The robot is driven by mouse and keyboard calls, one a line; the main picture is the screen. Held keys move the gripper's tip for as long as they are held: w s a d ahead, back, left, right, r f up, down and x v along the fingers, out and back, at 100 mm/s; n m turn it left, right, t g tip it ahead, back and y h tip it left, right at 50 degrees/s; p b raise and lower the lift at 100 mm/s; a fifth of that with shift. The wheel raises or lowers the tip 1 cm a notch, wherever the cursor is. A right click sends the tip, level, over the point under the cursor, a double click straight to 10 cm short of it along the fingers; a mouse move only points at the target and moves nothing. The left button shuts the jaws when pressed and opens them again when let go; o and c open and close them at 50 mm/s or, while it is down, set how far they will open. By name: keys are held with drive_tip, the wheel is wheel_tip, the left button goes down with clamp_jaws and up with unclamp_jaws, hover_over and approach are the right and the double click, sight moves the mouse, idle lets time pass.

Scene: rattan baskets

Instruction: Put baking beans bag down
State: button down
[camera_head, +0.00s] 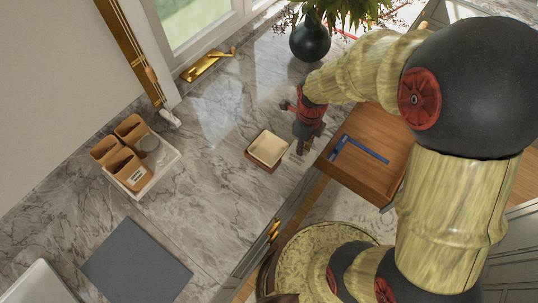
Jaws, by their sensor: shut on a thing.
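My gripper (303,143) points down over the front part of the marble counter, left of a wooden drawer. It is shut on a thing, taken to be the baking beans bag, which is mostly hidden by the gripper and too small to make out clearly. A small square box (267,149) with a cream top and brown sides sits on the counter just left of my gripper, apart from it. I cannot tell whether the held thing touches the counter.
A white tray (158,180) with several brown bags and a grey jar stands at left. A grey mat (136,264) lies in front of it. A dark vase (310,42) with a plant stands at the back. An open wooden drawer (385,130) holds a blue item. Marble between tray and box is clear.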

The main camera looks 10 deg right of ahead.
drive_tip(key=shift+w, duration=0.2)
drive_tip(key=shift+w+a+f+m, duration=0.15)
drive_tip(key=shift+w+f+m, duration=0.05)
drive_tip(key=shift+m, duration=0.1)
drive_tip(key=w+a+f+b, duration=0.2)
drive_tip(key=w+f+b, duration=0.1)
drive_tip(key=f, duration=0.1)
drive_tip(key=w+a+f+b, duration=0.3)
drive_tip(key=w+f, duration=0.1)
drive_tip(key=w+a+f+b, duration=0.3)
drive_tip(key=f, duration=0.1)
drive_tip(key=shift+w+a+f+b, duration=0.2)
drive_tip(key=shift+a+f+b, duration=0.05)
drive_tip(key=shift+f+b, duration=0.15)
drive_tip(key=shift+r, duration=0.1)
